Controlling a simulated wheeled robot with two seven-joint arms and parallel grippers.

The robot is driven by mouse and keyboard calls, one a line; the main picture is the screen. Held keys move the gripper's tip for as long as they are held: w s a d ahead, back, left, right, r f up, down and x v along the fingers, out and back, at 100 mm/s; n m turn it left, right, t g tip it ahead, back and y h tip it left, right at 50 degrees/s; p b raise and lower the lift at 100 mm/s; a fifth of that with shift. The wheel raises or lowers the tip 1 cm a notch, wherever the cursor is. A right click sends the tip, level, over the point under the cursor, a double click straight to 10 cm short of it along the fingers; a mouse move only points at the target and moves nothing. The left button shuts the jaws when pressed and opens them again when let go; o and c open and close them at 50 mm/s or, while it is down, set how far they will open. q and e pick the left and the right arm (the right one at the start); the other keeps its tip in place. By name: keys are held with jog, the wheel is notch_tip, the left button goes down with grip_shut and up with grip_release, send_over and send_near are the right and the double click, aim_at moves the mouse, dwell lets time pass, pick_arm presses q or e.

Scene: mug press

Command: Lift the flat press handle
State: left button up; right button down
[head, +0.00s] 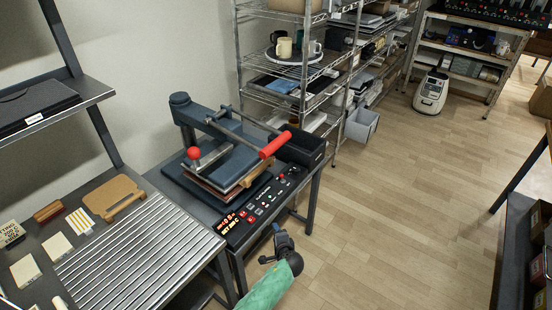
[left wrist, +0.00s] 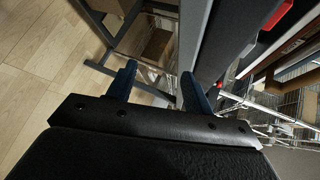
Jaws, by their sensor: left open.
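The flat press (head: 215,150) stands on a dark workbench, with a dark column at its back left. Its handle is a grey bar ending in a red cylindrical grip (head: 275,145), which overhangs the right side of the platen. A red ball knob (head: 193,153) sits on the platen's left. My left gripper (head: 271,243) is open and empty in front of the bench, below and apart from the red grip. Its two blue fingers show spread in the left wrist view (left wrist: 160,86). A red part (left wrist: 276,16) appears at that view's top right; I cannot tell what it is. My right gripper is out of view.
A control panel (head: 262,203) with lit displays and buttons runs along the bench front. A black bin (head: 298,148) stands right of the press. A ribbed metal surface (head: 140,262) lies to the left. A wire shelf (head: 290,75) stands behind.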

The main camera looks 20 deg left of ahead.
pick_arm(q)
jog(key=w+d+r+t+y+b, duration=0.1)
jog(key=w+r+t+y, duration=0.3)
jog(key=r, duration=1.2)
jog(key=n+y+b, duration=0.1)
jog(key=n+y, duration=0.1)
jog(key=y, duration=0.2)
send_near(275, 144)
jog(key=w+a, duration=0.2)
jog(key=w, duration=0.1)
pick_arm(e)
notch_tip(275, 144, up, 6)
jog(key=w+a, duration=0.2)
pick_arm(q)
jog(key=p+x, duration=0.1)
jog(key=x, duration=0.1)
jog(key=p+x, duration=0.1)
jog(key=x, duration=0.1)
jog(key=p+x, duration=0.1)
jog(key=x, duration=0.1)
jog(key=shift+w+a+f, duration=0.15)
jog(key=shift+w+f, duration=0.1)
jog(key=shift+w+a+p, duration=0.3)
jog(key=shift+w+a, duration=0.05)
jog(key=shift+a, duration=0.05)
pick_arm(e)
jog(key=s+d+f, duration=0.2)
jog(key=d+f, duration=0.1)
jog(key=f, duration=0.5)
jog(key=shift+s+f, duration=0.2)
